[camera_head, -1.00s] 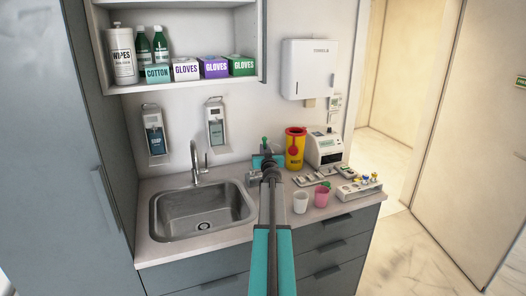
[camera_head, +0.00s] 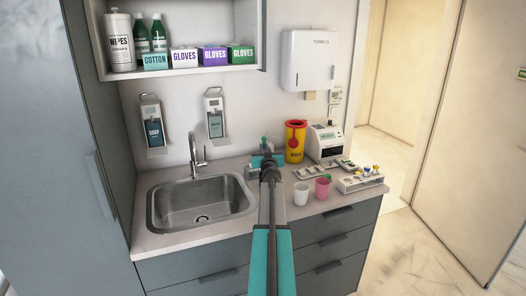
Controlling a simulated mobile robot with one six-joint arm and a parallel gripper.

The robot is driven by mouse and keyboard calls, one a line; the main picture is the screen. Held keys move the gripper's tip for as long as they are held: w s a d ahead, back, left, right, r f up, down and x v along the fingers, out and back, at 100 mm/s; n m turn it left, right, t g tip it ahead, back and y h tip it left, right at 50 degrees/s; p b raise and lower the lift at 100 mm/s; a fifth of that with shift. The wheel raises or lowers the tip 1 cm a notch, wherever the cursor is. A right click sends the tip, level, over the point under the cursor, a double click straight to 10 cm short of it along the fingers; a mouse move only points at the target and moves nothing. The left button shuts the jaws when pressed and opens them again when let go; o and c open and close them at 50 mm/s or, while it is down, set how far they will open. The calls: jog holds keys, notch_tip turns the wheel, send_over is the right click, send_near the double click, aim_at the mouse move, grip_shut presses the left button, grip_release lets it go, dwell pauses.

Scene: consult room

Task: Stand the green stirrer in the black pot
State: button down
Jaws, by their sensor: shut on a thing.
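My gripper (camera_head: 264,158) is at the far end of my outstretched arm, over the back of the counter right of the sink. It is small and partly hidden by my arm. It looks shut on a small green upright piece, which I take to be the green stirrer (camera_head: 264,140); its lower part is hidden. I cannot make out the black pot; my arm covers part of the counter. Another small green thing (camera_head: 327,177) shows at the rim of a pink cup (camera_head: 322,189).
A white cup (camera_head: 301,194) stands left of the pink one. A yellow waste bin (camera_head: 295,142), a white device (camera_head: 325,143), several trays and a tube rack (camera_head: 360,183) stand to the right. The sink (camera_head: 203,203) is at left. A shelf (camera_head: 185,74) hangs above.

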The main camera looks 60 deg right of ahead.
jog(key=shift+f+b, duration=2.6)
jog(key=shift+f, duration=0.85)
jog(key=c, duration=1.7)
grip_release()
jog(key=shift+c, duration=0.2)
jog(key=shift+s+a, duration=0.1)
jog(key=shift+a, duration=0.05)
jog(key=v, duration=1.3)
jog(key=shift+a+p, duration=0.2)
jog(key=shift+p, duration=0.1)
jog(key=shift+s, duration=0.25)
